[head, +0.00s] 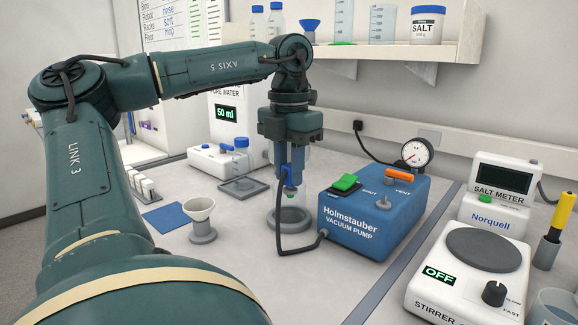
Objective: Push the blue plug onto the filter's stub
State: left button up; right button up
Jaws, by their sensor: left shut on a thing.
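My left gripper (290,180) points down in the middle of the head view and is shut on the blue plug (285,170). A black hose (277,225) runs from the plug down to the blue vacuum pump (370,218). Directly below the gripper stands a clear glass vessel on a round grey base (290,221), which looks like the filter. A small green part (290,191) shows just under the fingertips. The stub is not clearly visible, and I cannot tell whether the plug touches it. My right gripper is not in view.
A white funnel on a grey foot (201,222) and a blue mat (166,217) are to the left. A stirrer (470,275) and salt meter (498,200) stand to the right. A shelf (400,52) with bottles crosses the back. Bench between funnel and filter is clear.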

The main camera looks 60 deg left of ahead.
pick_arm(q)
jog(key=shift+f, duration=0.45)
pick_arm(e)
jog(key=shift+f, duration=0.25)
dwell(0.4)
pick_arm(q)
jog(key=o, duration=0.9)
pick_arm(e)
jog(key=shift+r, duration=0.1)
pick_arm(q)
notch_tip(320, 180, up, 2)
jog(key=shift+a+r, duration=0.1)
jog(key=shift+r, duration=0.15)
notch_tip(320, 180, up, 11)
jog(key=p, duration=0.2)
jog(key=shift+f+p, duration=0.15)
jog(key=shift+p, duration=0.25)
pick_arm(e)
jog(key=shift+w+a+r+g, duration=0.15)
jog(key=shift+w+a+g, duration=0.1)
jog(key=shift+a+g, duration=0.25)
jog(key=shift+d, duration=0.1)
